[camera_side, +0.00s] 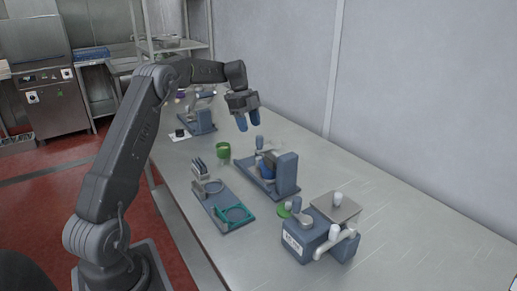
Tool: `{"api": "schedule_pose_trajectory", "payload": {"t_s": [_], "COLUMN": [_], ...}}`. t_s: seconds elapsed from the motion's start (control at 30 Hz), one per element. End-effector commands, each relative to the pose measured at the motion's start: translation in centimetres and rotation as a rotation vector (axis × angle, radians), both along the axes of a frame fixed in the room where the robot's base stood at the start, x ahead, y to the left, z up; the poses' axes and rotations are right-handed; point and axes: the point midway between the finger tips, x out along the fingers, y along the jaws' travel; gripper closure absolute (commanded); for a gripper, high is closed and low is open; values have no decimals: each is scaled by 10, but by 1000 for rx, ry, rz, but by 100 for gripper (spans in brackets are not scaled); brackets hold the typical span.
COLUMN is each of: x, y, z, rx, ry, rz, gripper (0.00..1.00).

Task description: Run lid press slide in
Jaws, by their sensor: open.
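My gripper (248,120) hangs above the far-middle part of the table, with its two blue fingertips pointing down. It is open, empty and apart from everything below. A blue-grey device with an upright plate (288,175) and a low base stands mid-table, below and to the right of my gripper. Another blue-grey device (305,240) with light grey handles stands at the near right, with a green disc (284,210) at its left. A third blue-grey device (200,121) stands at the far left. I cannot tell for certain which is the lid press, or its slide's position.
A green cup (223,153) stands mid-table. The table's right side (420,225) is bare up to the wall.

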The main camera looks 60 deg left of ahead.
Motion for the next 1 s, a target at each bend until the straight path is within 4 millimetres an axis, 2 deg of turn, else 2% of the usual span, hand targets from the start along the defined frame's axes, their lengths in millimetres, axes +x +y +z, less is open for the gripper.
{"api": "schedule_pose_trajectory", "payload": {"t_s": [0.03, 0.1, 0.27, 0.7, 0.9, 1.0], "x": [-3, -5, -3, 9, 13, 15], "y": [9, 13, 9, -22, -31, -34], "z": [-1, 0, -11, -91, -117, -123], "rx": [-50, -97, -117, -115, -113, -112], "ry": [-4, -9, -10, -8, -9, -10], "rz": [68, 127, 149, 146, 144, 144], "gripper": [51, 51, 51, 51, 51, 51]}}
